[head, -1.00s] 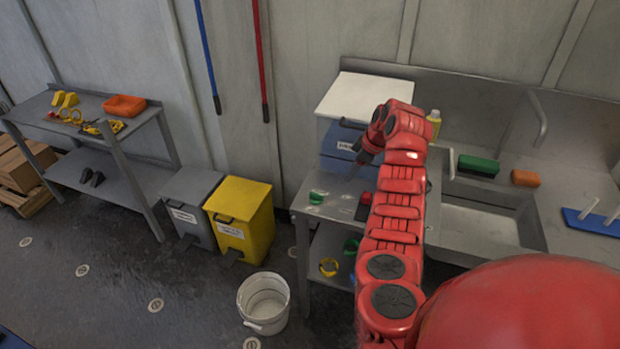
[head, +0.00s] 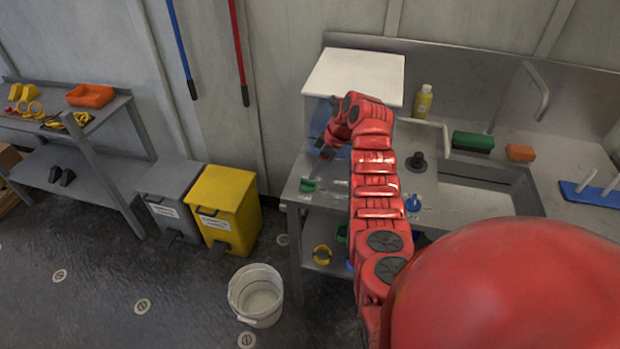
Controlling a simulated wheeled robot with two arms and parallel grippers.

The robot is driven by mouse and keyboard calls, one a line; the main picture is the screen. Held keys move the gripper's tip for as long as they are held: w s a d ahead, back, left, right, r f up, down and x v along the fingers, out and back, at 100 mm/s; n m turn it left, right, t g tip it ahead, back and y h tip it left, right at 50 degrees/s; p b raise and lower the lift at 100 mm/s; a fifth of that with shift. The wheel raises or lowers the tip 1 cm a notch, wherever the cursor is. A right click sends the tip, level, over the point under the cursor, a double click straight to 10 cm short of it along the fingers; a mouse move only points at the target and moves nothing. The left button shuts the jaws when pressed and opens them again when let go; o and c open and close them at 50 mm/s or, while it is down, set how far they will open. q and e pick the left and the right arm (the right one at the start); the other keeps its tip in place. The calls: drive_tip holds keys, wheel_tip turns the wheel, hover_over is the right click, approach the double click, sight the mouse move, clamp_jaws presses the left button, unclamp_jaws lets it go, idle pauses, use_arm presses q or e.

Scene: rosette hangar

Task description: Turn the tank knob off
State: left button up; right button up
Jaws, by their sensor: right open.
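My right arm reaches up over the steel counter (head: 431,190). Its gripper (head: 318,168) is at the arm's far end, small and partly hidden by the wrist, above the counter's left part. It is open, with nothing visible in it. A green knob-like piece (head: 308,185) sits on the counter just below the gripper, apart from it as far as I can tell. A blue knob-like piece (head: 413,203) and a black round knob (head: 416,162) stand right of my arm. A blue box with a white lid (head: 353,78) stands behind the gripper, largely hidden. I cannot tell which piece is the tank knob. My left gripper is out of view.
A yellow bottle (head: 423,103), green brush or sponge (head: 473,142) and orange block (head: 521,152) stand around the sink (head: 476,200). Grey (head: 170,200) and yellow bins (head: 224,208) and a white bucket (head: 257,296) are on the floor at left.

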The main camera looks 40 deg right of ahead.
sight(308, 183)
drive_tip(key=shift+p+x, duration=0.45)
drive_tip(key=shift+x, duration=2.05)
clamp_jaws()
